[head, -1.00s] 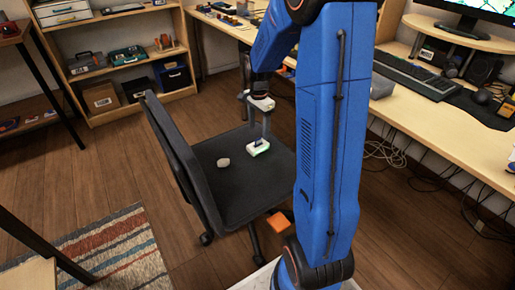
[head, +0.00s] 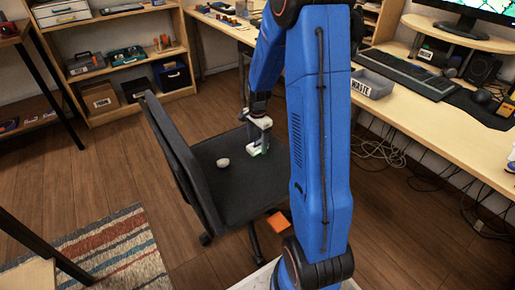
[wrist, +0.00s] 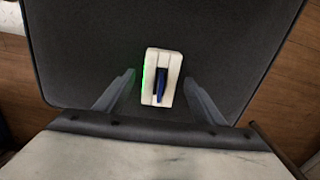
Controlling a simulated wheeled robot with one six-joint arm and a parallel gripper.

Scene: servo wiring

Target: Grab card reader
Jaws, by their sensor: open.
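The card reader (wrist: 149,73) is a small white block with a dark blue piece in its middle slot and a green glow along its left edge. It lies on the dark chair seat (wrist: 90,35). In the head view the card reader (head: 257,153) is partly hidden by my gripper (head: 258,138), which points down over it. In the wrist view my gripper (wrist: 160,82) is open, with one finger on each side of the card reader and visible gaps between. I cannot tell the exact height of the fingertips above the seat.
A small pale rounded object (head: 223,163) lies on the seat left of the card reader. The chair's backrest (head: 178,160) rises at left. The desk (head: 440,120) with a grey bin marked WASTE (head: 360,84) stands at right. An orange object (head: 280,228) is below the seat's front.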

